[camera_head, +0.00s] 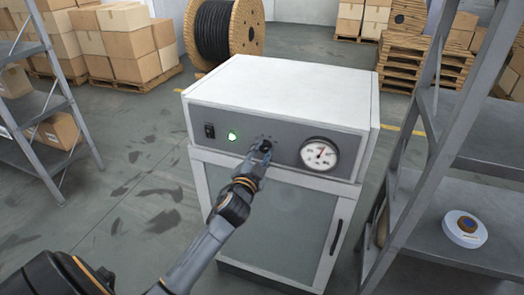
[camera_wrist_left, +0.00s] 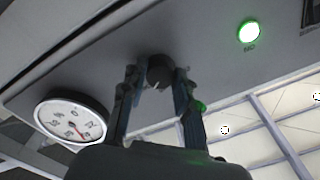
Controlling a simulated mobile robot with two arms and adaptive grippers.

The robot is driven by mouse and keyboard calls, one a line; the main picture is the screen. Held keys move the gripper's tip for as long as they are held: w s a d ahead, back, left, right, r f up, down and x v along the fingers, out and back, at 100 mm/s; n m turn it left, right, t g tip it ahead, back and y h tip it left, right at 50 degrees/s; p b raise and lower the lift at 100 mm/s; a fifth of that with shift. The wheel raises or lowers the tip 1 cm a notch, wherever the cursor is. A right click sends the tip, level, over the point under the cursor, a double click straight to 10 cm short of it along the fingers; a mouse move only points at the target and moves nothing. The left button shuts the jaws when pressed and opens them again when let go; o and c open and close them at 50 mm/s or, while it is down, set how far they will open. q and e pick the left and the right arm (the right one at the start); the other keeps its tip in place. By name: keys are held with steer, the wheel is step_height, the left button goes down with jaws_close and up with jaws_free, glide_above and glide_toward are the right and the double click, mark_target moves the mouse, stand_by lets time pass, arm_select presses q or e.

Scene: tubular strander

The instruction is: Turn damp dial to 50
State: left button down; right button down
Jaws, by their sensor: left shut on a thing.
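The damp dial (camera_wrist_left: 160,70) is a small dark round knob on the grey front panel (camera_head: 285,140) of a white cabinet. My left gripper (camera_head: 264,150) reaches it from the front, and in the left wrist view its two fingers (camera_wrist_left: 159,84) are closed on either side of the knob. The knob's marks are mostly hidden in the head view. A round white gauge (camera_head: 319,154) with a red needle sits to the right of the dial; it also shows in the left wrist view (camera_wrist_left: 72,122). Its numbers are too small to read surely. My right gripper is not in view.
A lit green lamp (camera_head: 232,136) and a black switch (camera_head: 209,131) are left of the dial. A metal shelf (camera_head: 450,215) with a white round device (camera_head: 464,229) stands close on the right. Another shelf (camera_head: 40,110) stands left.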

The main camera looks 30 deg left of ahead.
arm_select(q)
steer(key=shift+m, duration=0.6)
steer(key=c, duration=1)
jaws_free()
steer(key=v, duration=1.2)
steer(key=shift+f, duration=0.15)
